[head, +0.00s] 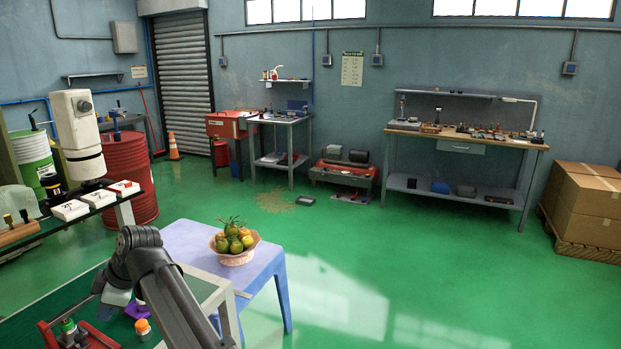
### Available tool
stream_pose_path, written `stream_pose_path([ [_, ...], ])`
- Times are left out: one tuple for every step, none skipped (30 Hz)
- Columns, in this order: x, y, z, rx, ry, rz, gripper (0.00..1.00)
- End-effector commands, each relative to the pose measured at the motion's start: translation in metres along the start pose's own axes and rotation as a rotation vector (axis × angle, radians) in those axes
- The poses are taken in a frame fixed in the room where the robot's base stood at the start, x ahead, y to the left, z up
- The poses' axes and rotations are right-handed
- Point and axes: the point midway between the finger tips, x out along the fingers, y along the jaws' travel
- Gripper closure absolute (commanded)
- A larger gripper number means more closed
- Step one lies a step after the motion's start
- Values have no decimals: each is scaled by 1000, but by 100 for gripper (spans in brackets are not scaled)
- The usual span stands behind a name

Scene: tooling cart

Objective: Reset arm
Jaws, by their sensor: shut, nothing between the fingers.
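My arm, dark grey, rises from the bottom edge of the head view, bends at a joint near the left centre and folds down over a green-topped bench (40,305). My gripper (113,295) is at its lower end, small and partly hidden by the arm. It looks shut, with nothing seen held in it. Below it on the bench are a purple piece (135,311), an orange-capped item (143,327) and a red frame (98,338) with a green-capped item (68,326). Whether the gripper touches any of these I cannot tell.
A pale blue table (190,238) with a fruit basket (236,257) stands just right of my arm. A shelf with white boxes (70,210) and a red drum (128,175) are at left. Workbenches (465,145) line the back wall. The green floor (420,260) at right is clear.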

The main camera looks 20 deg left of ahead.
Motion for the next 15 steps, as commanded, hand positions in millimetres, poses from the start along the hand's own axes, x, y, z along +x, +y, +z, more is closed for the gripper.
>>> stream_pose_path([
  [0, 1, 2, 80, -7, 14, 100],
  [0, 1, 4, 131, -12, 23, 100],
  [-1, 2, 7, 197, -19, 37, 100],
  [-1, 2, 9, 244, -22, 48, 100],
  [-2, 2, 11, 290, -26, 58, 100],
  [-2, 0, 14, 346, -32, 73, 100],
  [-3, -1, 17, 386, -34, 83, 100],
  [-4, -2, 20, 425, -37, 94, 100],
  [-5, -4, 23, 475, -41, 109, 100],
  [-6, -6, 26, 511, -42, 120, 100],
  [-5, -8, 30, 547, -46, 130, 100],
  [-3, -11, 36, 594, -52, 142, 100],
  [0, -14, 42, 631, -58, 150, 100],
  [4, -18, 48, 668, -65, 158, 100],
  [10, -24, 58, 718, -75, 168, 100],
])
